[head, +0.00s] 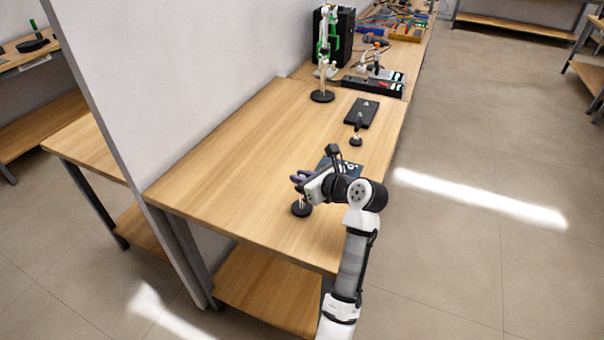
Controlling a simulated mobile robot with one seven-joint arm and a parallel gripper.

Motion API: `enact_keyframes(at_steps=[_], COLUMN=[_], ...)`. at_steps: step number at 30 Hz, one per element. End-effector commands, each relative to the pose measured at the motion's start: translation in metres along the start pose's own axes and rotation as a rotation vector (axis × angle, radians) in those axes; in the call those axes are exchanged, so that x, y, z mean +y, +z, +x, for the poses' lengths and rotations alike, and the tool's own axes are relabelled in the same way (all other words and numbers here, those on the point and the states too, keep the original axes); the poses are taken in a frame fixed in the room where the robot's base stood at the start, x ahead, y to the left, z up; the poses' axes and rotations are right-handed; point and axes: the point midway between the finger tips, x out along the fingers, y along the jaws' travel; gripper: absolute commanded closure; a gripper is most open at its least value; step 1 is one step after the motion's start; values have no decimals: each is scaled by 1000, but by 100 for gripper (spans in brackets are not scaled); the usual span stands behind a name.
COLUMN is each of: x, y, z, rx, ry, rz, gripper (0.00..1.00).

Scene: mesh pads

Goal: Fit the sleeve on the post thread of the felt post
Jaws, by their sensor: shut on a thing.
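My gripper (298,179) is over the near part of the wooden table, with its fingers pointing left. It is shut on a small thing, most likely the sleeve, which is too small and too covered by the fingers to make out. A short post with a round black base (301,209) stands upright on the table just below the fingers. Its top is close to the gripper, and I cannot tell whether they touch. Another small post on a round black base (356,141) stands farther back. I cannot tell which one is the felt post.
A dark plate (352,169) lies partly behind my arm on the wooden table (230,165). A black plate (362,112) lies farther back. The table's left and middle are clear.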

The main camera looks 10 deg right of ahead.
Motion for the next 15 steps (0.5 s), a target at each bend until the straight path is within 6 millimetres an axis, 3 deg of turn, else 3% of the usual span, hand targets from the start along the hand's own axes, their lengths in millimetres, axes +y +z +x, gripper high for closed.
enact_keyframes(at_steps=[11,12,15], x=[0,0,0], y=[-2,-2,-2], z=[1,1,1], rx=[0,0,0], ry=[0,0,0], rz=[0,0,0], gripper=[100,84,71])
